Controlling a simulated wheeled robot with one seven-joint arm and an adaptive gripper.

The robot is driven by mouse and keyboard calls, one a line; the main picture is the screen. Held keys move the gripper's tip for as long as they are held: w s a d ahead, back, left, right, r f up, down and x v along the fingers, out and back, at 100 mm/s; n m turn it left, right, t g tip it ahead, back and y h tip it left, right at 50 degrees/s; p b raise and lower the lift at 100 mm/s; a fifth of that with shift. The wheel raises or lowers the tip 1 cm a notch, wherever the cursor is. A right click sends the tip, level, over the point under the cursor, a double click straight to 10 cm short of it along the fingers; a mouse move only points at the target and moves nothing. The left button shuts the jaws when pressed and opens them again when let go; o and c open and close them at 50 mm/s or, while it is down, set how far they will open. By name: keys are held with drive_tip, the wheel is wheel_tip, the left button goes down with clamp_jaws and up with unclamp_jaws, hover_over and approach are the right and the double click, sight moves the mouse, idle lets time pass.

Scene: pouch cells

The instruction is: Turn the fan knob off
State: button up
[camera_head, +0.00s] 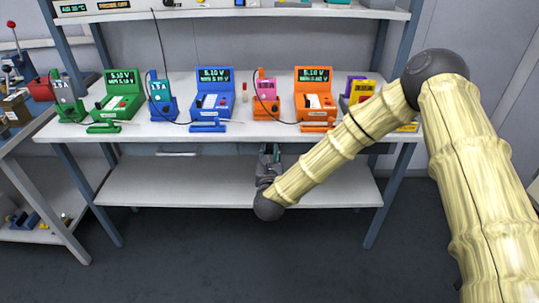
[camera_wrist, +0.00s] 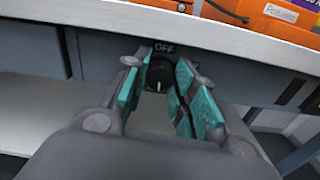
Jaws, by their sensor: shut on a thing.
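The fan knob (camera_wrist: 158,73) is a dark round knob on the grey front panel below the table edge in the wrist view. A white "OFF" label (camera_wrist: 164,48) is above it. A second label to its right is mostly hidden by a finger. My gripper (camera_wrist: 158,84) has its teal-padded fingers on both sides of the knob and is shut on it. A small pale mark shows on the knob, but its exact direction is hard to tell. In the head view my gripper (camera_head: 269,153) is just under the table's front edge, and the knob is hidden there.
The white tabletop (camera_head: 180,133) overhangs the panel close above my gripper. Green (camera_head: 122,95), blue (camera_head: 212,95) and orange (camera_head: 314,96) testers stand on it. A lower shelf (camera_head: 160,185) is empty. My arm crosses the right side.

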drive_tip(key=shift+n+b, duration=0.5)
drive_tip(key=shift+n, duration=1.5)
drive_tip(key=o, duration=1.1)
drive_tip(key=shift+c, duration=0.2)
drive_tip(key=shift+s, duration=0.1)
drive_tip(key=s, duration=1.1)
drive_tip(key=shift+s, duration=0.4)
